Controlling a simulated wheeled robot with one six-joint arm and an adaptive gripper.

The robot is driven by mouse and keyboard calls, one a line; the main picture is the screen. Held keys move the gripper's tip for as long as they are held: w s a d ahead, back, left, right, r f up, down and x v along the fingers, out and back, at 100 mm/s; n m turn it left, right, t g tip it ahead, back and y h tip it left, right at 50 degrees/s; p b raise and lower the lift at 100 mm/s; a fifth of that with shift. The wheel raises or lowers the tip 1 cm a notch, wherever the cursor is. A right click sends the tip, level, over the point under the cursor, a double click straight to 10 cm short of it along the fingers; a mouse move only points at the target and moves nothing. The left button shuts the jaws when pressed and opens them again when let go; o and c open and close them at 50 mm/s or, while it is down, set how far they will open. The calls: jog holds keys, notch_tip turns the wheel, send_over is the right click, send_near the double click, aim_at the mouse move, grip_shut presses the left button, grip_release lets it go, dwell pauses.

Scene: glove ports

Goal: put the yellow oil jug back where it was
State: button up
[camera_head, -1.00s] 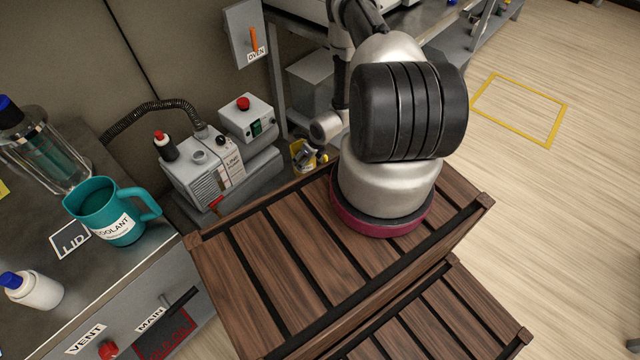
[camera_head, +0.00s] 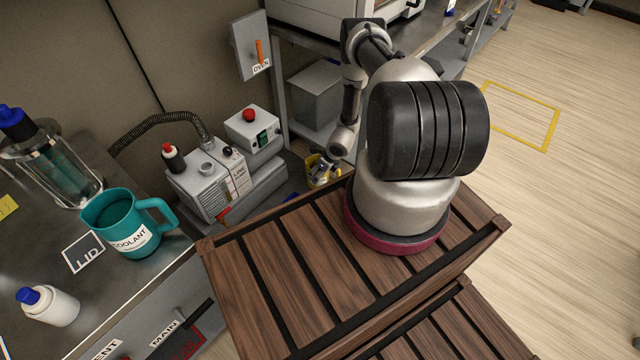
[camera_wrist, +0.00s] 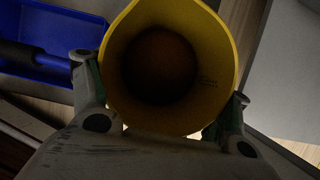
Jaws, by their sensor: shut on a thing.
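The yellow oil jug (camera_head: 318,166) is low behind my wooden base, between the pump and the bench leg, and mostly hidden by my gripper in the head view. In the wrist view I look into the open mouth of the jug (camera_wrist: 215,62); its inside is dark. My gripper (camera_head: 322,172) is shut on the jug, with one finger on each side of it (camera_wrist: 165,112). I cannot tell whether the jug touches the floor.
A pump unit (camera_head: 205,185) stands left of the jug. A grey box (camera_head: 318,95) sits on the shelf behind it. A blue tray (camera_wrist: 50,40) lies at the left in the wrist view. A teal coolant jug (camera_head: 122,222) stands on the left bench.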

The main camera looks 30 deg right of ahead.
aim_at(321, 179)
jog(key=shift+f, duration=2.9)
jog(key=shift+f, duration=0.15)
jog(key=o, duration=1.5)
